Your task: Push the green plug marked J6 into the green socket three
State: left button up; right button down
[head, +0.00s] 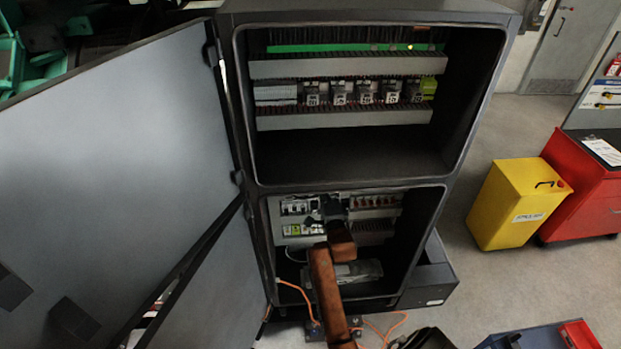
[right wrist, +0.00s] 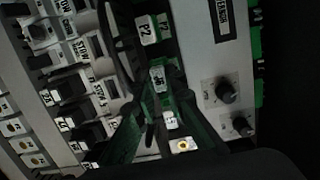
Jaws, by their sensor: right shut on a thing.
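My right gripper (head: 331,208) reaches into the lower bay of the open cabinet, close to the rows of devices. In the right wrist view its dark fingers (right wrist: 160,98) converge, shut on a small piece with a white label and green sides, which I take to be the J6 plug (right wrist: 157,79); the mark is too small to read surely. Two light tags marked P2 show just beyond it. Green socket three cannot be made out; the gripper and shadow hide much of that area. My left gripper is not in view.
The cabinet door (head: 110,160) stands open at left. The upper bay (head: 350,155) holds rows of devices. Black knobs (right wrist: 228,90) sit right of the fingers, switches to the left. An orange cable (head: 295,288) hangs below. A yellow bin (head: 515,205) and red cart (head: 585,190) stand right.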

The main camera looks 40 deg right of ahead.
jog(key=shift+w+d, duration=0.1)
jog(key=shift+w, duration=0.05)
jog(key=c, duration=1.9)
grip_release()
